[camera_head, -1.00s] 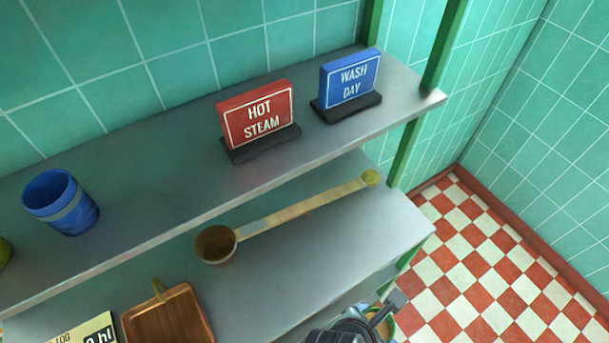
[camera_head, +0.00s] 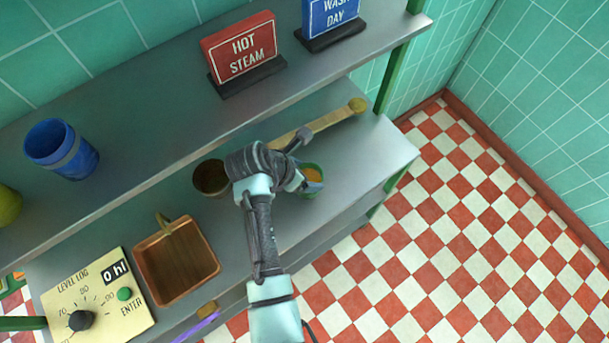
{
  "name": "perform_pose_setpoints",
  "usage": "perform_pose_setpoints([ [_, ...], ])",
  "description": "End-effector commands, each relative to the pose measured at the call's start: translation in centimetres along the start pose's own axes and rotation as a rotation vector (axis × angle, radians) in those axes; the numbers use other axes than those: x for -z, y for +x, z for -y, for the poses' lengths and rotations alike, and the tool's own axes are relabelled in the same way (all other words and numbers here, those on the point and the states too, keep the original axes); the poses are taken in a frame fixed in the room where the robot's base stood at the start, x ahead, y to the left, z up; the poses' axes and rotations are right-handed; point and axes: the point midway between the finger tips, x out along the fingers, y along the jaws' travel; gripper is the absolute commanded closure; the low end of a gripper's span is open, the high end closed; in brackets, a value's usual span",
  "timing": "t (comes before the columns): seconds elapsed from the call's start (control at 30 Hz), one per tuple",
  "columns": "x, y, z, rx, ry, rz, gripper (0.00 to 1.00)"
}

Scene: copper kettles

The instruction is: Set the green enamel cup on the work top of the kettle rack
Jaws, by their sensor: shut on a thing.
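The green enamel cup (camera_head: 313,186) shows its green rim and an orange-brown inside. My gripper (camera_head: 299,183) is shut on it at its left side. The cup is over the right part of the work top (camera_head: 376,156) of the kettle rack; I cannot tell whether its base touches the surface. My arm and wrist hide part of the work top and part of the long-handled ladle (camera_head: 335,119), which lies behind the cup.
The ladle's bowl and a copper pan (camera_head: 176,262) stand to the left on the work top. A level log panel (camera_head: 97,305) is at the lower left. The upper shelf (camera_head: 150,135) overhangs behind, with a blue cup (camera_head: 62,150) and a red sign (camera_head: 243,50).

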Motion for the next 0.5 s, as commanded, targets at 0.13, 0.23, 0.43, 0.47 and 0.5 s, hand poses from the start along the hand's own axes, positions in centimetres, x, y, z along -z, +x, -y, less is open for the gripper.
perform_pose_setpoints([
  [0.13,0.4,0.8,-0.1,-0.003,0.002,0.002,1.00],
  [0.23,0.9,1.7,-0.1,-0.002,0.000,0.001,1.00],
  [0.43,1.9,3.4,-0.4,-0.004,0.002,0.002,1.00],
  [0.47,1.9,3.6,-0.4,-0.004,0.002,0.002,1.00],
  [0.5,2.0,3.7,-0.5,-0.004,0.002,0.002,1.00],
])
